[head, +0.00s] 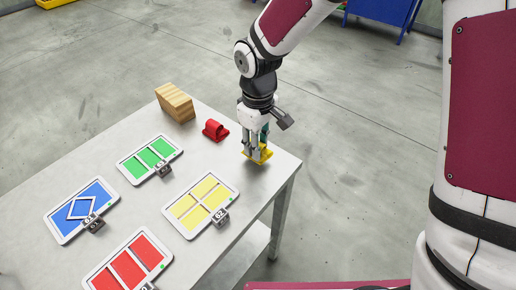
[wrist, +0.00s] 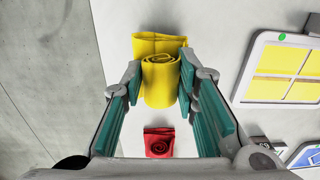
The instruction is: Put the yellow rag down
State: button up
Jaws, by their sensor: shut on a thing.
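The yellow rag (head: 261,155) is at the right end of the grey table, under my gripper (head: 257,150). In the wrist view the yellow rag (wrist: 160,78) is a rolled cloth with a flat flap behind the roll. My gripper (wrist: 160,82) has its teal-padded fingers on both sides of the roll and is shut on it. In the head view the fingers hide part of the rag. The rag is at or very near the table top; I cannot tell if it touches.
A red rolled rag (head: 215,130) lies left of my gripper, with a wooden block (head: 175,102) behind it. Green (head: 150,159), blue (head: 82,210), yellow (head: 201,204) and red (head: 127,266) panels with small numbered tags lie on the table (head: 264,196). The table's right edge is close to the rag.

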jog(key=shift+f, duration=1.05)
jog(key=shift+f, duration=0.15)
jog(key=o, duration=1.1)
